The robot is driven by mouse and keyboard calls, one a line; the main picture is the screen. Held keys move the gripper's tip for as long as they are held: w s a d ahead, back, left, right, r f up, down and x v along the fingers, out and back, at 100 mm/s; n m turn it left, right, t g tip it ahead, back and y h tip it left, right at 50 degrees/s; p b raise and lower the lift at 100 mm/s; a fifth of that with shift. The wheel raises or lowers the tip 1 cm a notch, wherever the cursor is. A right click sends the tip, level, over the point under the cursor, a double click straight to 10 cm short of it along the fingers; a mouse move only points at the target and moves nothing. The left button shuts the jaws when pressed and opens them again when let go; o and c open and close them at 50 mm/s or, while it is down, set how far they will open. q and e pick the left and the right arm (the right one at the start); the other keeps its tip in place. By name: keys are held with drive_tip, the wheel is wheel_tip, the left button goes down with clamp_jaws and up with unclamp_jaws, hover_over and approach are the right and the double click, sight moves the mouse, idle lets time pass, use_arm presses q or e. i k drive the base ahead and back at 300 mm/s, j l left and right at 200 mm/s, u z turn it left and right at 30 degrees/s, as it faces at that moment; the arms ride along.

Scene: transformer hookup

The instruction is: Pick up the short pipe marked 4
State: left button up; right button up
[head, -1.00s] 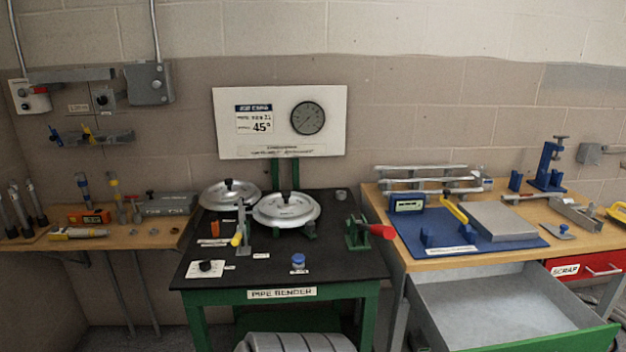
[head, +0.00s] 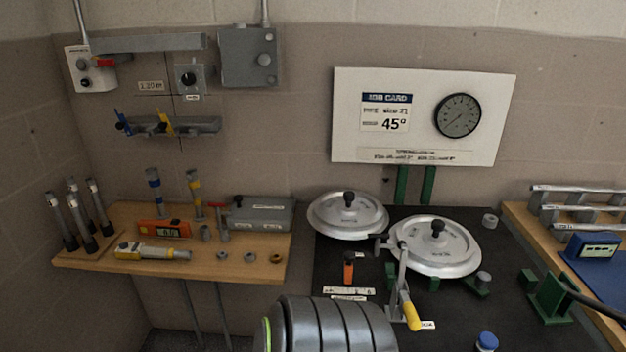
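Several short grey pipes (head: 81,217) stand upright in black holders at the left end of the wooden shelf, in the head view. Each has a pale label near its top. The labels are too small to read, so I cannot tell which pipe is marked 4. Neither of my grippers shows in the head view.
The wooden shelf (head: 210,272) also holds an orange level (head: 164,229), a yellow-handled tool (head: 150,252), small fittings and a grey box (head: 262,213). The black bender table (head: 335,258) with two silver discs stands to its right. A job card board (head: 420,115) reads 45°.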

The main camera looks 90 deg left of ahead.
sight(51, 198)
drive_tip(key=u, duration=0.4)
drive_tip(key=j+u, duration=0.1)
drive_tip(key=u, duration=0.3)
drive_tip(key=j+u, duration=0.1)
drive_tip(key=u, duration=3.35)
